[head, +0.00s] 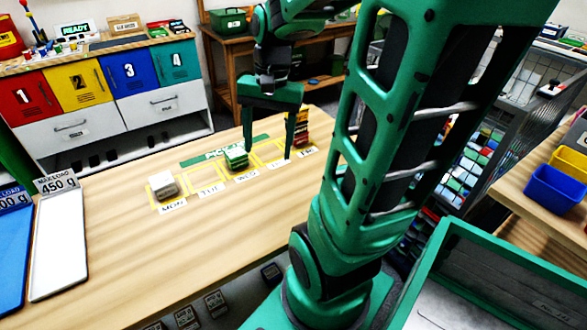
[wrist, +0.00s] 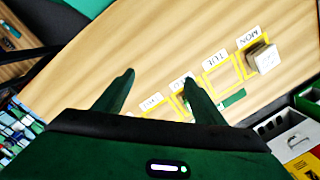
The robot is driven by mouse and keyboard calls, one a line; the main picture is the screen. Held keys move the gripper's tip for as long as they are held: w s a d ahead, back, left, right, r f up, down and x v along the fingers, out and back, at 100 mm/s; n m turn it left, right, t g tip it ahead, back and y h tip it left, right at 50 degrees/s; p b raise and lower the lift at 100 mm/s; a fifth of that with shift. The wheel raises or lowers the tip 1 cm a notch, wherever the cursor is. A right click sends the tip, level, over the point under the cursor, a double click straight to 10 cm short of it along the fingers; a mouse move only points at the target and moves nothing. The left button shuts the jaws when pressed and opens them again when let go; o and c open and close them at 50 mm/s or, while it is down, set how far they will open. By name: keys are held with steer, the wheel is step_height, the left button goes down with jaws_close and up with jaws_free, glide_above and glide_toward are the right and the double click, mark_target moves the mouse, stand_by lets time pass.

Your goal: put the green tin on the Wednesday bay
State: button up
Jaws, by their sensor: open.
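The green tin (head: 236,158) sits at the Wednesday bay (head: 246,177), behind its WED label, in the head view. Its top looks pale. My gripper (head: 267,153) is open, with its fingers pointing down over the table near the Wednesday and Thursday bays. The left finger is just behind and right of the tin; I cannot tell if they touch. In the wrist view my gripper (wrist: 158,79) shows its two fingers spread apart with nothing seen between the tips. The right finger and palm hide most of the Wednesday bay there.
A pale block (head: 163,186) stands at the Monday bay. A red and yellow stack (head: 301,130) stands at the Friday bay. The Tuesday bay (head: 206,187) looks empty. A white tray (head: 60,245) lies at the left; the front of the table is clear.

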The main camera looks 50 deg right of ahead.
steer(key=s+a+f+n+h, duration=0.1)
steer(key=s+n, duration=0.4)
steer(key=s, duration=0.5)
steer(key=shift+s+a+f+n+g, duration=0.15)
steer(key=shift+f+n+g, duration=0.2)
steer(key=shift+f, duration=0.2)
